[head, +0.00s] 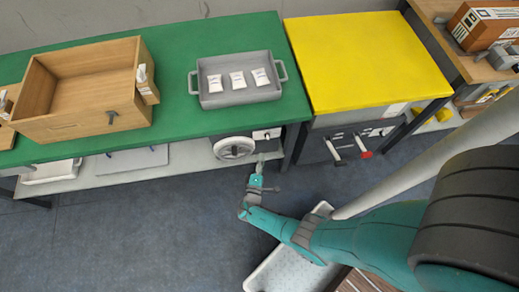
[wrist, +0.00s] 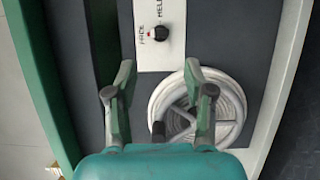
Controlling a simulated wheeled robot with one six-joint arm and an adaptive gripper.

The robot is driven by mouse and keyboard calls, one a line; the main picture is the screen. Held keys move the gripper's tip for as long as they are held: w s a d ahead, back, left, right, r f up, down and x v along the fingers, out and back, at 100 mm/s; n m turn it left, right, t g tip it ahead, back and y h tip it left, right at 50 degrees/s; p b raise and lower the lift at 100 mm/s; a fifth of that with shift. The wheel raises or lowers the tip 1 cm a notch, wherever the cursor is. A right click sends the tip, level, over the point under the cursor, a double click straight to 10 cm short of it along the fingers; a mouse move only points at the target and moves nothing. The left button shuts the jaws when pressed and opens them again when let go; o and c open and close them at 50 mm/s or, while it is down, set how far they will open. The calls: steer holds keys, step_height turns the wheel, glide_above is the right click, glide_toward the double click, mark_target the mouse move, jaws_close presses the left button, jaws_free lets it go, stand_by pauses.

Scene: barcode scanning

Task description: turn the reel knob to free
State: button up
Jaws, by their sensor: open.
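A small dark reel knob (wrist: 159,34) sits on a white plate (wrist: 150,58) on the cabinet front in the wrist view. The plate reads FREE left of the knob and HELD above it. A red and white mark shows on the knob's left part; its exact pointing is too small to be sure of. The plate also shows in the head view (head: 266,134), under the green bench. My gripper (wrist: 160,75) is open and empty, its fingertips below the knob and apart from it. It also shows in the head view (head: 259,165), in front of the bench.
A white hose reel (wrist: 228,105) lies below the plate, behind my right finger. The green bench (head: 180,115) holds a wooden box (head: 85,125) and a grey tray (head: 240,96) with white packets. A yellow-topped cabinet (head: 365,60) stands right. A pale tray (head: 275,270) is low near my arm.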

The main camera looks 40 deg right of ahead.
steer(key=shift+v, duration=1.85)
steer(key=s+d+f+m+g+y, duration=0.15)
steer(key=s+f+y, duration=0.25)
steer(key=s, duration=0.6)
steer(key=s+f+g+y, duration=0.3)
steer(key=s+f, duration=0.1)
steer(key=s, duration=0.6)
steer(key=s+a+r+m+t+y, duration=0.1)
steer(key=s+a+r+y, duration=0.4)
steer(key=s+r, duration=0.15)
steer(key=a+r+m+t+y, duration=0.1)
steer(key=a+r+t, duration=0.1)
steer(key=r, duration=1.1)
steer(key=a+r+m+t+y, duration=0.1)
steer(key=a+r+m+t, duration=0.1)
steer(key=r, duration=1.2)
steer(key=a+r+m+t+y, duration=0.1)
steer(key=r+t, duration=0.3)
steer(key=r, duration=1)
steer(key=shift+w+a+t, duration=0.25)
steer(key=shift+a+t, duration=0.1)
steer(key=shift+a, duration=0.3)
